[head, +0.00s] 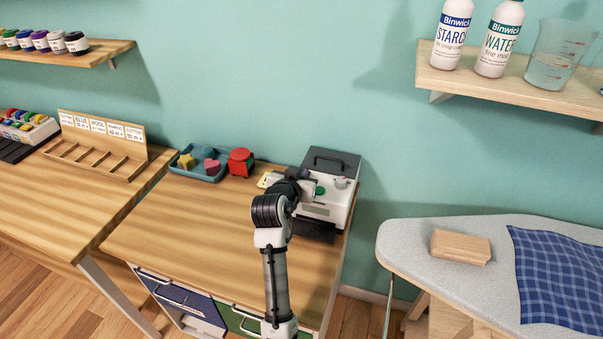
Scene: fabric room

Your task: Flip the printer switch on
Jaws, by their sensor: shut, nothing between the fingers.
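The printer (333,160) is a white box with a dark grey top and handle, at the back right corner of the wooden desk. Its front shows a green round spot (320,190) and a grey knob (341,183). A dark tray (314,230) juts from its front. My gripper (303,177) is shut and empty, right at the printer's left front. I cannot tell whether it touches the printer. My arm hides part of the printer's left side, and I cannot make out the switch.
A blue tray (206,179) with coloured shapes and a red object (240,162) stand left of the printer. The desk's (190,235) middle is clear. At right is an ironing board (405,236) with a wooden block (460,247). A shelf (510,85) with bottles hangs above.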

